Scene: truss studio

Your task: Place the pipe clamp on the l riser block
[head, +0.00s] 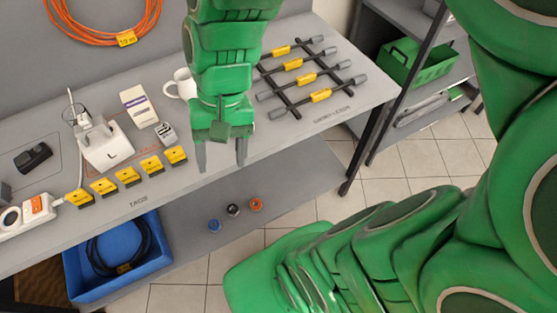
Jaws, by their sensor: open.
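The white riser block (108,153) marked "L" stands at the left of the grey bench. A pale, angular piece shows at the top of the block, and I cannot tell whether it is a separate part. A small grey-white object (167,133) lies to the right of the block, behind the yellow tags; it may be the pipe clamp, but it is too small to be sure. My gripper (221,158) points down near the bench's front edge, right of the block and tags. Its two fingers are apart with nothing between them.
Several yellow tags (128,176) line the front edge. A black rack (297,76) with yellow-labelled bars is right. A blue bin (85,275) sits below; bench front right is clear.

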